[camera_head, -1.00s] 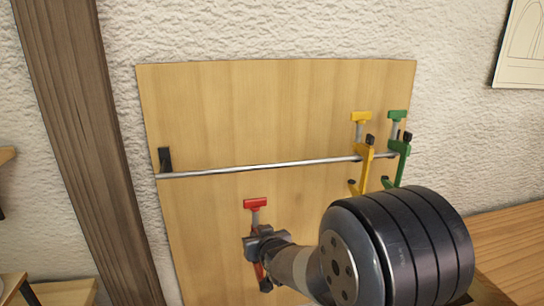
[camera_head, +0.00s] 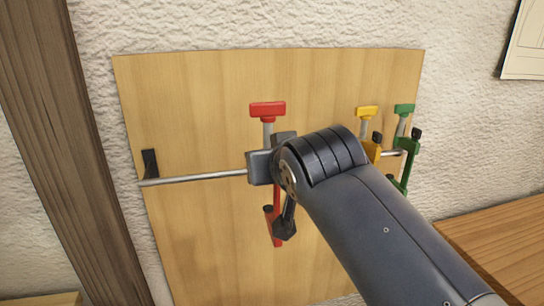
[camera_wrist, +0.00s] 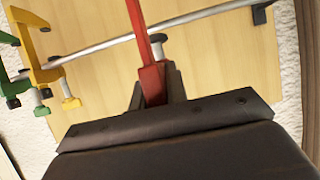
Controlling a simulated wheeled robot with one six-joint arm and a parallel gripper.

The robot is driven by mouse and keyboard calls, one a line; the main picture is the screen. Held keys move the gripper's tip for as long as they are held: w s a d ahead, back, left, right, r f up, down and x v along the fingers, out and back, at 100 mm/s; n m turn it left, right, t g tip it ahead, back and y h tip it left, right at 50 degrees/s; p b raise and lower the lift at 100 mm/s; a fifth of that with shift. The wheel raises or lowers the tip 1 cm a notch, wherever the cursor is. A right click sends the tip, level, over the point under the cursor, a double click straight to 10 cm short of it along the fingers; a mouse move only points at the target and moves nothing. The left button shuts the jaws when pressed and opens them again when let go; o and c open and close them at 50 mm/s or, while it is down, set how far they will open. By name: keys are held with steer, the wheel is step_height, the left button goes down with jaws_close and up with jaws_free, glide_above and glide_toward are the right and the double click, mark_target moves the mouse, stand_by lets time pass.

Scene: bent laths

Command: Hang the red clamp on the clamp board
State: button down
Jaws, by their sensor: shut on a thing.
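The red clamp (camera_head: 267,110) is upright in my gripper (camera_head: 270,165), its red T-handle on top and its red bar (camera_head: 276,215) hanging below. My gripper is shut on it, in front of the clamp board (camera_head: 200,100). In the head view the clamp overlaps the metal rail (camera_head: 200,179), left of the yellow and green clamps. The wrist view shows the red clamp (camera_wrist: 151,75) between my fingers, crossing in front of the rail (camera_wrist: 110,43). I cannot tell whether it touches the rail. My gripper and wrist hide part of the clamp and rail.
A yellow clamp (camera_head: 367,112) and a green clamp (camera_head: 405,110) hang at the rail's right end. A black bracket (camera_head: 150,163) holds the left end. The rail between bracket and red clamp is bare. A dark wooden post (camera_head: 60,130) stands left of the board.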

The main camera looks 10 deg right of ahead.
steer(key=shift+s+r, duration=0.1)
steer(key=shift+r, duration=0.2)
steer(key=shift+w+p, duration=2.3)
steer(key=shift+w, duration=4.5)
step_height(320, 180, down, 6)
steer(key=b, duration=0.6)
steer(key=shift+f, duration=0.1)
steer(key=c, duration=1.3)
jaws_free()
steer(key=b+v, duration=0.1)
steer(key=v, duration=0.9)
steer(key=shift+s+b, duration=0.35)
